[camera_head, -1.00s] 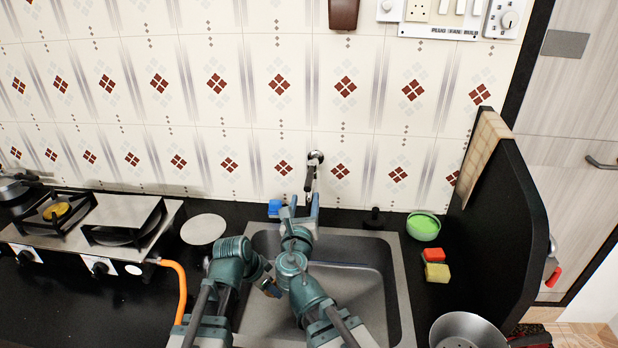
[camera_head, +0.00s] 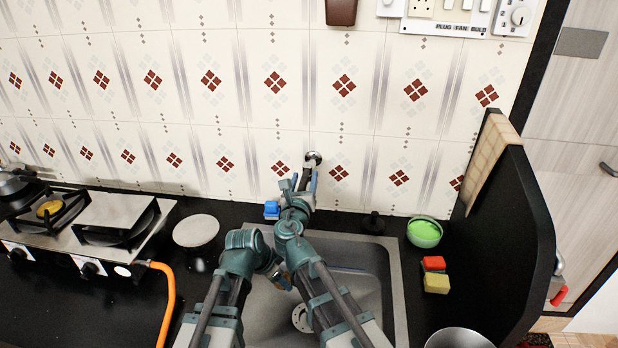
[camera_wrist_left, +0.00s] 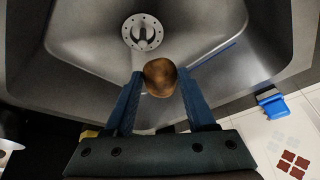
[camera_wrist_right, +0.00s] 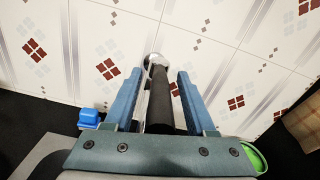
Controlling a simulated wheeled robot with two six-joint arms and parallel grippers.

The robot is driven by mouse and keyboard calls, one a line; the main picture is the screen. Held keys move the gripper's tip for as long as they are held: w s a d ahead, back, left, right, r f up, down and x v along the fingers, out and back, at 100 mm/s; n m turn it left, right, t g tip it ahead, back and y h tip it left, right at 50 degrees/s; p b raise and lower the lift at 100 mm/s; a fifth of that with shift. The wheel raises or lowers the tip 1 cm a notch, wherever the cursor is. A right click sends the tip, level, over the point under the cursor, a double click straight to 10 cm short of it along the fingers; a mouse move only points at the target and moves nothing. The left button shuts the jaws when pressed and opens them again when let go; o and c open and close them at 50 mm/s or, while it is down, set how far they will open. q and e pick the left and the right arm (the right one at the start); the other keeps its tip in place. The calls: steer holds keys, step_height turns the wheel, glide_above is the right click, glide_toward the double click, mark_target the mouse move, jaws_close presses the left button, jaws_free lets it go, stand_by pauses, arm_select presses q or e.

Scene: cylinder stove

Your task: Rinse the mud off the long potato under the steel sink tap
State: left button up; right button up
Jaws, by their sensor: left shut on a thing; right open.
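The potato (camera_wrist_left: 160,77) is brown with darker patches. It is between the fingers of my left gripper (camera_head: 281,281), which is shut on it over the sink (camera_head: 396,290); in the left wrist view only its rounded end shows. The tap (camera_wrist_right: 161,98) comes out of the tiled wall, with its round chrome mount (camera_head: 313,157) above the back of the sink. My right gripper (camera_wrist_right: 159,74) is open, with one finger on each side of the tap's dark length. I cannot tell whether the fingers touch it. No water stream is visible.
The drain (camera_wrist_left: 143,32) shows in the sink floor. A blue object (camera_head: 272,210) stands behind the sink's back left corner. A green bowl (camera_head: 424,232), a red block (camera_head: 433,263) and a yellow one (camera_head: 436,284) are on the right. The stove (camera_head: 90,238) is on the left.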

jaws_close()
stand_by(1.4)
